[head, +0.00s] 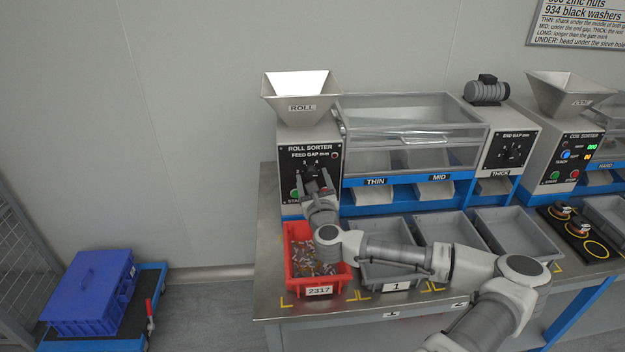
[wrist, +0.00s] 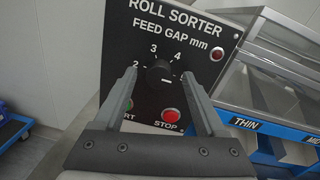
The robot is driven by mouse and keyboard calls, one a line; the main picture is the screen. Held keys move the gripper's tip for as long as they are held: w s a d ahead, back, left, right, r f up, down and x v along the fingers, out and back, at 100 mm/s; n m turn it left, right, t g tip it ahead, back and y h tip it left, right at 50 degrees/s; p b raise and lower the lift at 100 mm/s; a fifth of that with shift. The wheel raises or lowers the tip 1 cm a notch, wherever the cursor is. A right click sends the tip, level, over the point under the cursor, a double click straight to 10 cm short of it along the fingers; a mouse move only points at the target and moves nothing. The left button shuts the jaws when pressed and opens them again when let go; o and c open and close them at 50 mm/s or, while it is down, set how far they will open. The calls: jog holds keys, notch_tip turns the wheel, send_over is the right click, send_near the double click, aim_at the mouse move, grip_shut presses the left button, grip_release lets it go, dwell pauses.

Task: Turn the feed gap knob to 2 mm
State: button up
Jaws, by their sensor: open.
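The feed gap knob (wrist: 158,72) is a round black dial on the black roll sorter panel (wrist: 205,48). The numbers 2, 3 and 4 stand around its left and upper side. A short white mark shows on its lower right part; its exact setting is hard to read. My gripper (wrist: 161,80) is open, one finger to each side of the knob, with visible gaps and nothing held. In the head view my gripper (head: 313,176) is in front of the panel, and the knob (head: 312,170) is partly hidden between the fingers.
Below the knob are a red STOP button (wrist: 171,115) and a green START button (wrist: 130,104), partly covered by my left finger. A red lamp (wrist: 217,54) sits to the right. A red bin of parts (head: 290,262) stands below my gripper. Clear covers (head: 420,135) adjoin the panel.

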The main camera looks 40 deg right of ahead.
jog(key=shift+w+d, duration=0.1)
jog(key=shift+w, duration=0.1)
grip_shut()
dwell(0.3)
